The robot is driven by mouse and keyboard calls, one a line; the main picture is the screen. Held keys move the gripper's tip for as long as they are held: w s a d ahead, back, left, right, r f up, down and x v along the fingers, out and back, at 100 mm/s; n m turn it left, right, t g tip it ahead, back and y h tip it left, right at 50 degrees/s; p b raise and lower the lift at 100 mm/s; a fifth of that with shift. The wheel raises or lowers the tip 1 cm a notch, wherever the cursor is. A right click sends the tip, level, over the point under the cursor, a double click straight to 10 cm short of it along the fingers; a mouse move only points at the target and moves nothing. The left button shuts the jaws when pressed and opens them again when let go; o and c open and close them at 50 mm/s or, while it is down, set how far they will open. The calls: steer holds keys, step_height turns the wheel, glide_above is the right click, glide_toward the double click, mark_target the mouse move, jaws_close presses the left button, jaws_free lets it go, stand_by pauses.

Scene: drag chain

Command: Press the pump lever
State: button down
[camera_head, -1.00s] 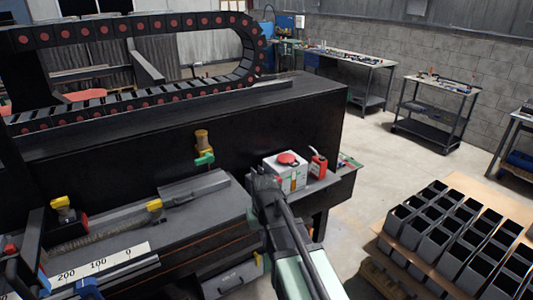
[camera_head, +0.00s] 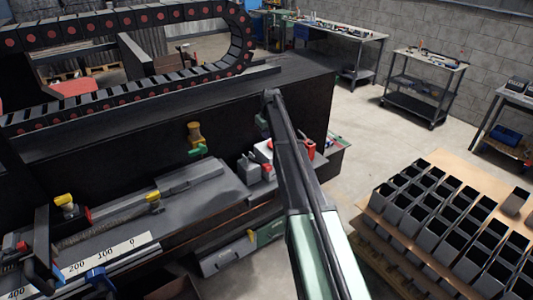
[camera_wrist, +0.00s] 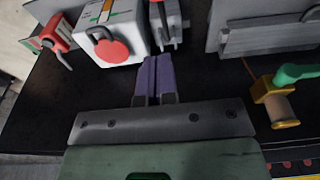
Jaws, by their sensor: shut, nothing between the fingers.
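My gripper (camera_wrist: 153,78) shows in the wrist view with its two purple fingers side by side, shut and empty. In the head view my arm hides the fingers. Just beyond the fingertips in the wrist view is a small grey device (camera_wrist: 173,25) with a thin bar, which looks like the pump and its lever; I cannot tell whether the fingertips touch it. The grey device (camera_head: 249,168) also shows in the head view, left of my arm. Beside it in the wrist view is a white box (camera_wrist: 128,18) with a red round cap (camera_wrist: 112,51).
A pallet of grey tubes (camera_head: 445,205) stands at right.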

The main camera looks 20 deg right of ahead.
mark_target(266, 164)
steer(key=f+b, duration=1.2)
steer(key=f, duration=0.1)
steer(key=shift+w+a, duration=0.1)
steer(key=shift+w, duration=0.25)
steer(key=shift+s+f+b, duration=0.3)
steer(key=shift+f+b, duration=0.05)
steer(key=shift+b, duration=0.3)
steer(key=shift+r, duration=0.1)
